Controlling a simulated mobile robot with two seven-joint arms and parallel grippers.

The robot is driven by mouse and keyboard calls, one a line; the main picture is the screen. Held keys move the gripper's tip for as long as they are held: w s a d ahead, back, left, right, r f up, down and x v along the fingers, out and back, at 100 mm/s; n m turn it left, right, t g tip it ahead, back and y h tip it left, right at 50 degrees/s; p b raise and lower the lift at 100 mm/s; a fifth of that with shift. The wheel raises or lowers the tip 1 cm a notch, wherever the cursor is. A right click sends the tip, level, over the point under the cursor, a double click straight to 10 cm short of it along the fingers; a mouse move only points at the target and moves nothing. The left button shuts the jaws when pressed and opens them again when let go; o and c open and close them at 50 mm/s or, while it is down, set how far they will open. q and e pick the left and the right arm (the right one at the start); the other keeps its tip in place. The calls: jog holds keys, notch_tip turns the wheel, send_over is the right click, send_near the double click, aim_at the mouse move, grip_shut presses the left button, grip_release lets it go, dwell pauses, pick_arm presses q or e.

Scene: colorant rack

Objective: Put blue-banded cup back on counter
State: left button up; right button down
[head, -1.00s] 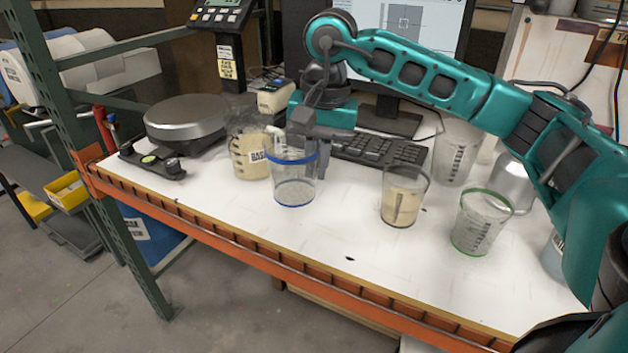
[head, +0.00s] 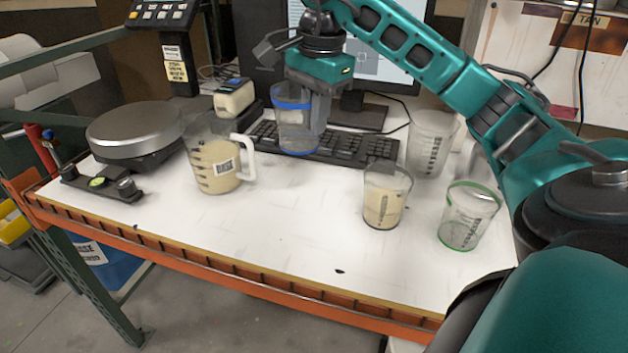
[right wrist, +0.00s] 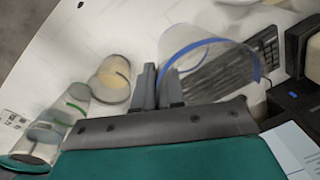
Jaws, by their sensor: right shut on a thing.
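The blue-banded cup (head: 295,120) is clear and empty-looking, with a blue band at its rim. It is upright in the head view, overlapping the keyboard, and appears raised above the counter (head: 285,225). My right gripper (head: 317,115) reaches down from behind it and is shut on its wall. In the right wrist view the cup (right wrist: 212,60) is just right of the fingers (right wrist: 160,88), its blue rim curving toward them. The cup partly hides the fingers in the head view. My left gripper is not in view.
A pitcher of cream liquid (head: 212,170) stands left of the cup, near a round scale (head: 135,130). To the right are a cream-filled cup (head: 384,200), a green-banded cup (head: 466,220) and a clear cup (head: 430,145). The keyboard (head: 350,146) lies behind. The front middle counter is clear.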

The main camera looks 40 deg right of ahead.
notch_tip(320, 180, down, 14)
jog(key=shift+r+b, duration=0.2)
jog(key=shift+b, duration=0.45)
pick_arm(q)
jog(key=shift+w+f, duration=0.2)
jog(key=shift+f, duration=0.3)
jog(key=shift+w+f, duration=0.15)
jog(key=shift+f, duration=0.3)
